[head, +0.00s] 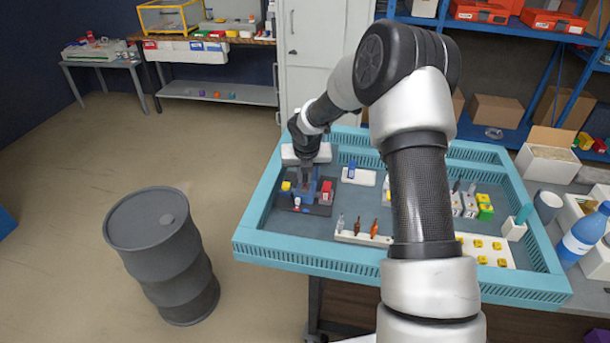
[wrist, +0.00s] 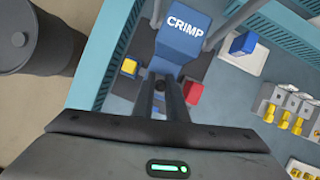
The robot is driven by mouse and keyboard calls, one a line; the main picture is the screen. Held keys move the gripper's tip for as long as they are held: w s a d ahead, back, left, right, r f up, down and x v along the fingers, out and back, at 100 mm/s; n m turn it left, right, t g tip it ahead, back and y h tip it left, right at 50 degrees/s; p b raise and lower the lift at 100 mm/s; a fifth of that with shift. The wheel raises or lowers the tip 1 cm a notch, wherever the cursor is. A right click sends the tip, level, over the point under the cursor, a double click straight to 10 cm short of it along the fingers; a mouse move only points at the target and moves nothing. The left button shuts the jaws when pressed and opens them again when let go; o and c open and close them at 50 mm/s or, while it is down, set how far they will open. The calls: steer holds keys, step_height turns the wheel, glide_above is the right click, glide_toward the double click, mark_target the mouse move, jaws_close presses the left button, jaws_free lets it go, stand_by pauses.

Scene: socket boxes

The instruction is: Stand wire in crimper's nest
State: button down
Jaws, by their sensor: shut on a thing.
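The crimper (wrist: 181,48) is a blue block marked CRIMP on a dark base plate; it also shows in the head view (head: 309,192), at the left inside the tray. My gripper (wrist: 160,84) reaches down at the crimper's near side, its fingers close together. In the head view my gripper (head: 307,176) is right over the crimper. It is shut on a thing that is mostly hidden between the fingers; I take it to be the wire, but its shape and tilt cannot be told. The nest is hidden behind the fingers.
A yellow block (wrist: 129,66) and a red block (wrist: 194,92) flank the crimper closely. A blue piece (wrist: 242,43) stands on a white plate to the right. Upright bottles and drivers (head: 373,229) stand in a white rack. The teal tray wall (head: 262,196) runs along the left.

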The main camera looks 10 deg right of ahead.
steer(key=shift+f, duration=0.35)
steer(key=c, duration=1.7)
jaws_free()
steer(key=shift+o, duration=0.6)
steer(key=o, duration=0.3)
step_height(320, 180, up, 8)
steer(key=p, duration=0.7)
steer(key=shift+f, duration=0.2)
steer(key=shift+r, duration=0.1)
